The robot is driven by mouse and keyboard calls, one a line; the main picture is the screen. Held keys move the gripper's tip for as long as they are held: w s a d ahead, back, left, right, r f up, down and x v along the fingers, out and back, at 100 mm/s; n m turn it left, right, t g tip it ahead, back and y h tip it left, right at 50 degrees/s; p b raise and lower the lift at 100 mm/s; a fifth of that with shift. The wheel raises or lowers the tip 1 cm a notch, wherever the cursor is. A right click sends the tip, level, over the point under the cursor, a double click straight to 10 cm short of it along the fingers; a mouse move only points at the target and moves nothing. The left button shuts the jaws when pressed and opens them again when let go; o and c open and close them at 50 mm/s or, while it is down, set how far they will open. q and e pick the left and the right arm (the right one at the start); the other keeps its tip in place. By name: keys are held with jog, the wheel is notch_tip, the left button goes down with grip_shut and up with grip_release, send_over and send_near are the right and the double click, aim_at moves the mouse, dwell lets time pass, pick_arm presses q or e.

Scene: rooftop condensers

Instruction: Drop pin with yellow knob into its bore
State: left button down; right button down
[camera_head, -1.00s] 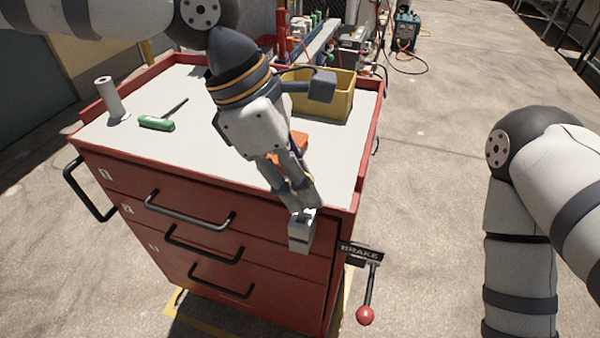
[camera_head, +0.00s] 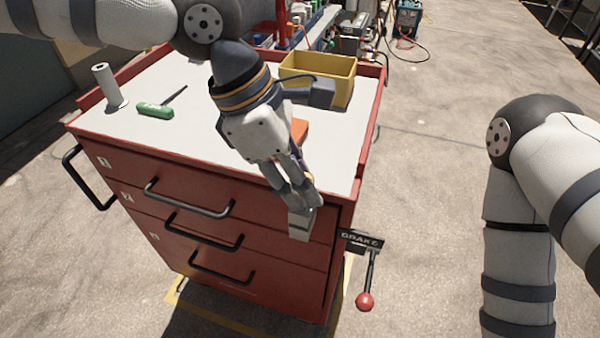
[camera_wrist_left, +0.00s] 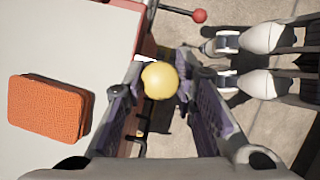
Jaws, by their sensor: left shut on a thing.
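The pin's yellow knob (camera_wrist_left: 159,80) shows as a smooth ball between the fingers of my left gripper in the left wrist view. My left gripper (camera_head: 307,200) is shut on the pin and points down at the front right of the red cart. A grey block (camera_head: 300,225) on the cart's front is directly below the fingertips. The fingers hide part of its top. The pin's shank and the bore are hidden, so I cannot tell whether the pin is in it. My right gripper is outside the head view.
The red cart (camera_head: 225,215) carries a yellow bin (camera_head: 330,85), an orange block (camera_wrist_left: 45,107), a green-handled screwdriver (camera_head: 155,110) and a pale roll (camera_head: 106,84). A brake lever with a red knob (camera_head: 365,301) juts out right of the grey block. Open floor lies to the right.

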pick_arm(q)
jog(key=c, duration=1.2)
grip_release()
